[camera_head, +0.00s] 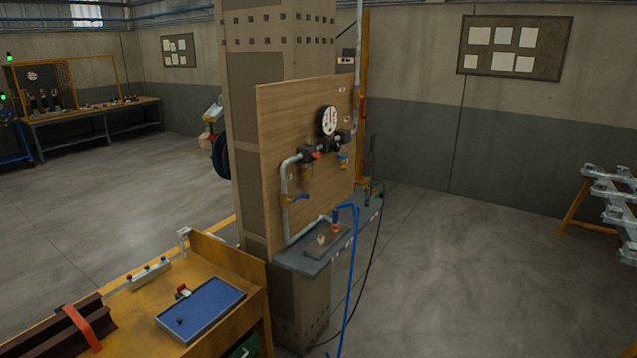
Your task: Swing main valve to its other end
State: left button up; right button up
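A wooden board (305,110) on a column carries grey pipework (285,190) with a round white gauge (329,120). A small orange-red handle (316,155) sits on the upper pipe, left of the gauge. A blue lever (300,197) sits lower, beside the vertical pipe. Another small blue part (343,158) shows right of the gauge. I cannot tell which of these is the main valve, and they are too small to read their exact angles. Neither of my grippers is in view.
A grey shelf (290,263) juts out below the board, and a blue hose (352,275) and a dark cable hang from it. A yellow bench (130,318) with a blue tray (203,308) stands at the lower left.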

aim_at(361, 98)
jog(key=i+l+u, duration=0.15)
jog(key=i+l, duration=0.65)
jog(key=i+l+u, duration=0.15)
jog(key=i+l, duration=0.7)
